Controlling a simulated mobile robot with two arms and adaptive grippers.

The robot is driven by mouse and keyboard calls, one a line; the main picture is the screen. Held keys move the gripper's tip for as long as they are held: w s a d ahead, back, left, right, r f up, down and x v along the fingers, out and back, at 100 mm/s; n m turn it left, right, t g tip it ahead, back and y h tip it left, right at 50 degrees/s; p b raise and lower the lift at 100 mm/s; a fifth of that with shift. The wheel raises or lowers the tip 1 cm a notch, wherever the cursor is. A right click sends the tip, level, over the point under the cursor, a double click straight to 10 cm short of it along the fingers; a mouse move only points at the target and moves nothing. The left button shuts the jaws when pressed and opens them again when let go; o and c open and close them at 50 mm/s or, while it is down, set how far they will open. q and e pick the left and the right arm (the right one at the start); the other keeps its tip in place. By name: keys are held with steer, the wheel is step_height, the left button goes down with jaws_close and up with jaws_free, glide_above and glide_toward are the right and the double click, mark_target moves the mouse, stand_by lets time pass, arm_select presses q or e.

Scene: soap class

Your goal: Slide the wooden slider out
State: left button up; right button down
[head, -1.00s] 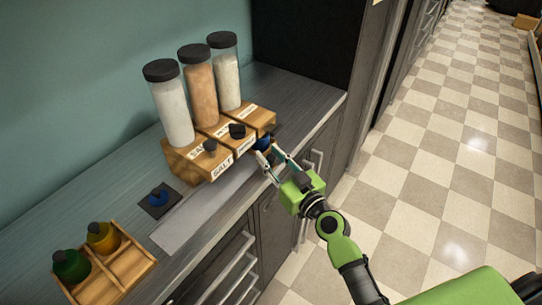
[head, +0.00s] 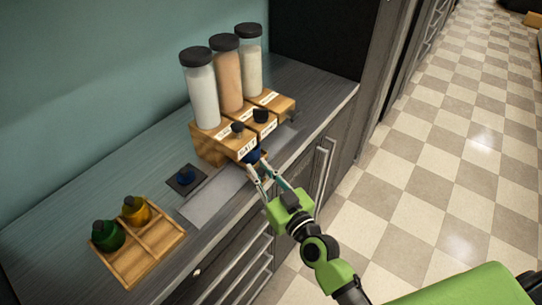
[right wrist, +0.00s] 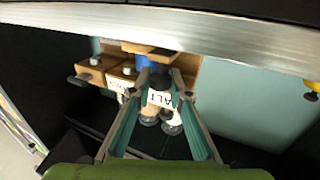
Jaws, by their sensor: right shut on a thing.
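Three wooden dispenser boxes stand in a row on the counter, the nearest (head: 208,147) labelled SALT. Dark knobs show at their fronts, one on the SALT box (head: 238,128) and one on the middle box (head: 261,116). Which wooden part is the slider, and how far it is out, I cannot tell. My right gripper (head: 259,171) is shut on a small blue container (head: 252,155) at the front of the SALT box. The container also shows in the right wrist view (right wrist: 147,60), partly hidden by the fingers. My left gripper is not in view.
Three tall black-capped jars (head: 203,92) stand on the boxes. A wooden tray (head: 130,270) with green (head: 107,237) and yellow (head: 137,211) bottles is at the lower left. A dark pad (head: 172,190) with a blue item lies between. A grey strip (head: 205,203) runs along the front.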

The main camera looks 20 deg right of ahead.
steer(key=s+a+p, duration=0.1)
steer(key=s+a, duration=0.2)
steer(key=a, duration=0.1)
steer(key=s+a+p, duration=0.1)
steer(key=s+a, duration=0.2)
steer(key=s+a+p, duration=0.1)
steer(key=s+a, duration=0.2)
steer(key=a, duration=0.1)
steer(key=shift+a+r+p, duration=0.15)
steer(key=shift+a+p, duration=0.2)
steer(key=shift+s+a, duration=0.5)
steer(key=shift+a, duration=0.15)
steer(key=c, duration=1.9)
jaws_free()
steer(key=shift+s+a, duration=0.1)
steer(key=shift+s, duration=0.05)
steer(key=v, duration=1.2)
